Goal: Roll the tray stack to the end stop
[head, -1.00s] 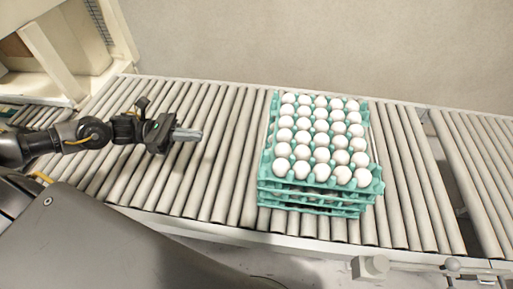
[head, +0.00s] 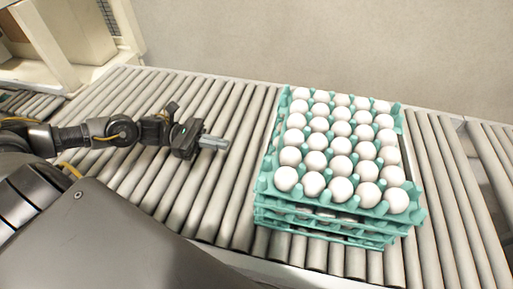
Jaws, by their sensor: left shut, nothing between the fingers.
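The tray stack (head: 330,215) is several teal egg trays piled up on the roller conveyor, with white eggs (head: 341,146) filling the top tray. It stands right of the middle of the head view. My left gripper (head: 222,143) is shut and empty over the rollers, left of the stack. A gap of bare rollers lies between its fingertips and the stack's left side. My right gripper is not in view. No end stop can be made out clearly in this view.
The roller conveyor (head: 215,190) runs from left to right, with bare rollers on both sides of the stack. A break in the conveyor (head: 476,155) shows at the right. A cream cabinet frame (head: 50,50) stands at the back left, and a plain wall lies behind.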

